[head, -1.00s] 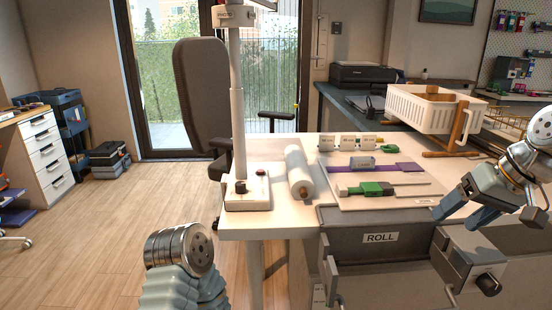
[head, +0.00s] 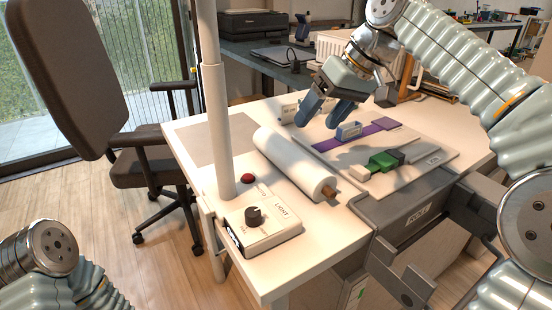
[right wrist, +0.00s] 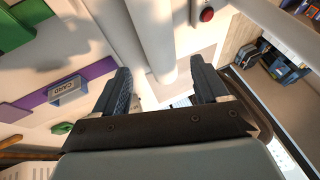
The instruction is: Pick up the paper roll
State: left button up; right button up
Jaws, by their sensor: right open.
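The white paper roll (head: 295,163) lies on the table, left of the work board, with a brown core showing at its near end. In the right wrist view the roll (right wrist: 155,40) runs down from the top edge, between the directions of the two fingers. My right gripper (head: 322,110) is open and empty, above the board's far side, to the right of the roll and apart from it. It also shows in the right wrist view (right wrist: 160,80), fingers spread. Of my left arm only a part shows at the lower left; its gripper is out of view.
The lamp post (head: 215,110) and its control box (head: 262,220) stand left of the roll. The board (head: 420,165) holds a purple strip (head: 370,130) and a green clamp (head: 384,161). A grey bin (head: 400,215) hangs at the near edge. A chair (head: 150,160) stands left.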

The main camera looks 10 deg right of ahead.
aim_at(297, 150)
jog(key=b+x, duration=0.1)
jog(key=x, duration=0.4)
jog(key=shift+f, duration=0.1)
jog(key=b+x, duration=0.1)
jog(key=x, duration=0.4)
jog(key=shift+f, duration=0.4)
jog(key=shift+c, duration=0.3)
jog(key=c, duration=1)
jog(key=shift+r, duration=0.1)
